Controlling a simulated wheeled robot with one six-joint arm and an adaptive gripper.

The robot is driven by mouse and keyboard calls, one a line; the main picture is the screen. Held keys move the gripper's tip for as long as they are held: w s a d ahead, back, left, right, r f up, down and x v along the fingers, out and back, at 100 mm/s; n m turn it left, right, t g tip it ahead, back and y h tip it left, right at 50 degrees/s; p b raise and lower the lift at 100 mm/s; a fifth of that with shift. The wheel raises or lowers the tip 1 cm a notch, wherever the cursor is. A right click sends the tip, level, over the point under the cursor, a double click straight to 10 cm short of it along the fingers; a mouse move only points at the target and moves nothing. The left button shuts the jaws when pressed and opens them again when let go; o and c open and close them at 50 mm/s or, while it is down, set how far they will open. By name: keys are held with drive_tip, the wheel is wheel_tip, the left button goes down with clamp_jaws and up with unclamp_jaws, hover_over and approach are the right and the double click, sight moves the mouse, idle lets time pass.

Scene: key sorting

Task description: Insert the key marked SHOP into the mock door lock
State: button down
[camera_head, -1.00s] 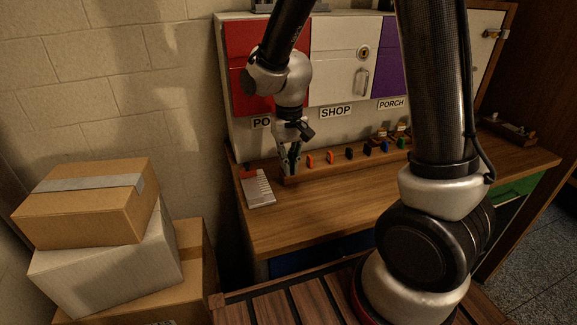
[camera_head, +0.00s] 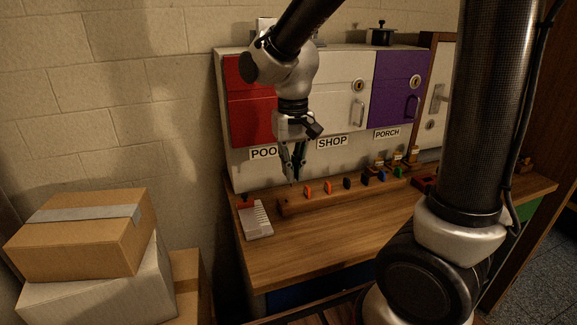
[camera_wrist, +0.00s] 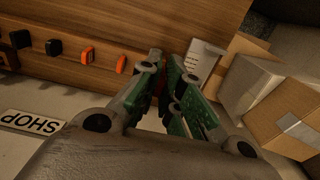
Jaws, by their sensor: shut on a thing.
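My gripper (camera_head: 292,176) is above the left end of the wooden key rack (camera_head: 288,208). It is shut on what seems to be a key, mostly hidden between the green fingers; its tag cannot be read. It also shows in the wrist view (camera_wrist: 165,78). Several keys with coloured heads stand in the rack, including an orange key (camera_head: 308,191), another orange key (camera_head: 327,187) and a black key (camera_head: 347,183). A white wood-framed panel (camera_head: 433,118) with a handle stands at the right and may be the mock door; its keyhole is not clear.
A cabinet behind the rack has red (camera_head: 247,100), white (camera_head: 338,90) and purple (camera_head: 396,80) doors, with a SHOP sign (camera_head: 332,142) below the white one. A white-and-red item (camera_head: 256,220) lies left of the rack. Boxes (camera_head: 85,235) are stacked at left. The front tabletop is clear.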

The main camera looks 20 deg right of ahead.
drive_tip(key=s, duration=0.8)
drive_tip(key=shift+s, duration=0.1)
